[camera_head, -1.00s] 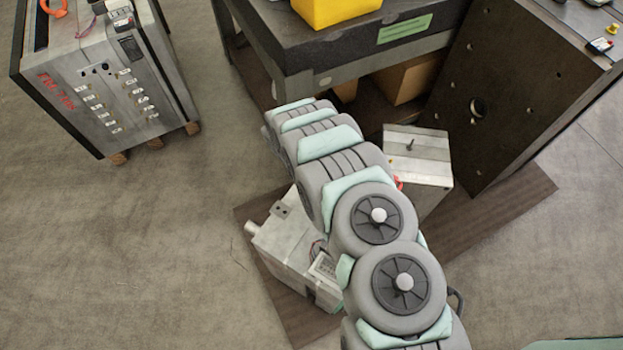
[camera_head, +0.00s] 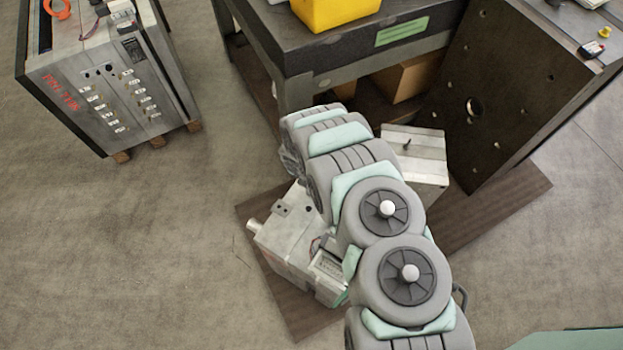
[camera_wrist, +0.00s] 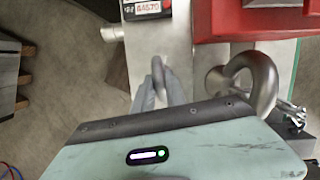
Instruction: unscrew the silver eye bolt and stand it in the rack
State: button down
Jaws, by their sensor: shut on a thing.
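My gripper (camera_wrist: 160,92) shows in the wrist view, its grey fingers closed on a silver-grey eye bolt (camera_wrist: 158,70) seen nearly edge-on. The fingers hide the bolt's lower part, and I cannot tell whether its thread is in a hole. A larger-looking dark silver ring (camera_wrist: 262,75) stands to the right, apart from the fingers. In the head view my arm covers the gripper and the held bolt. I cannot make out the rack for certain in either view.
A red block (camera_wrist: 250,22) is close by at the top right of the wrist view. In the head view, pale metal blocks (camera_head: 290,235) (camera_head: 425,150) stand beside my arm on brown boards. A dark bench (camera_head: 290,45) is behind; a grey cabinet (camera_head: 110,100) stands left. Floor between is clear.

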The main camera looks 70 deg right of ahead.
jog(key=shift+s+r+n+t+p, duration=0.15)
jog(key=shift+n+t+p, duration=0.15)
jog(key=shift+n+p, duration=0.65)
jog(key=shift+d+n+b, duration=0.1)
jog(key=shift+n+b, duration=0.2)
jog(key=shift+n, duration=0.95)
jog(key=shift+n+t+p, duration=0.4)
jog(key=shift+n+p, duration=0.2)
jog(key=shift+n, duration=0.4)
jog(key=shift+n+y+p, duration=0.4)
jog(key=shift+n+p, duration=0.2)
jog(key=shift+n, duration=0.5)
jog(key=c, duration=1.3)
grip_release()
